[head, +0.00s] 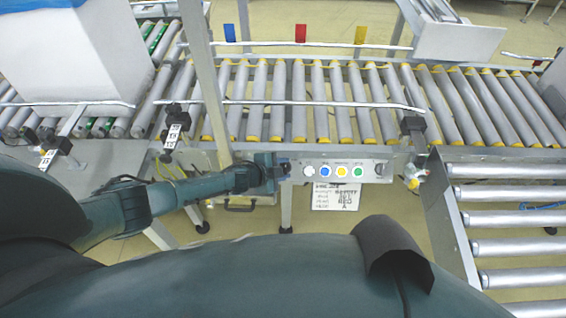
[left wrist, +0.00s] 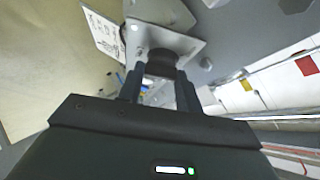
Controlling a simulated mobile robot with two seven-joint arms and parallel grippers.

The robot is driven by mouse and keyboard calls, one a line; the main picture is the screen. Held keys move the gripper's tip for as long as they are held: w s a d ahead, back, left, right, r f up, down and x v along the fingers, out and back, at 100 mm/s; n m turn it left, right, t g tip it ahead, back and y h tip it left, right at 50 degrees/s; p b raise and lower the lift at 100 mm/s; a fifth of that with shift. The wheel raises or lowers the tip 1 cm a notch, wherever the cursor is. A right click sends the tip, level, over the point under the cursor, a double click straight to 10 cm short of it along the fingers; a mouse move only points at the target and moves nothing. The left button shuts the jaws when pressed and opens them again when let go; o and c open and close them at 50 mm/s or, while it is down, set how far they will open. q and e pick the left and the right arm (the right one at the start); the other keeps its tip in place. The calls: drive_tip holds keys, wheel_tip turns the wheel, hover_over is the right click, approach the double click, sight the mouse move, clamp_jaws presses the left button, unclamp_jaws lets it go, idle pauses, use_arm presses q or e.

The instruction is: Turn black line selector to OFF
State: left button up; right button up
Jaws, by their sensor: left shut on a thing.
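The control panel (head: 330,163) is a grey plate mounted on the front of the roller conveyor. It bears a white button, then blue, yellow and green ones, with a small dark part at its right end. My left gripper (head: 284,170) reaches in from the left to the panel's left end. In the left wrist view, its two dark fingers (left wrist: 160,88) stand either side of a round black knob, the black line selector (left wrist: 160,64), and are shut on it. The selector's marking and pointer cannot be read. My right gripper does not show.
Roller conveyors (head: 330,100) run behind the panel, and another (head: 515,220) lies at the right. A large white box (head: 75,60) stands at the upper left. A printed sheet (head: 335,197) hangs below the panel. A grey post (head: 200,60) rises left of centre.

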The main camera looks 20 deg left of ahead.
use_arm(q)
drive_tip(key=shift+m+g+p, duration=0.3)
drive_tip(key=shift+m+p, duration=0.05)
drive_tip(key=shift+m, duration=0.05)
drive_tip(key=o, duration=0.8)
drive_tip(key=shift+o, duration=0.9)
drive_tip(key=shift+w, duration=0.1)
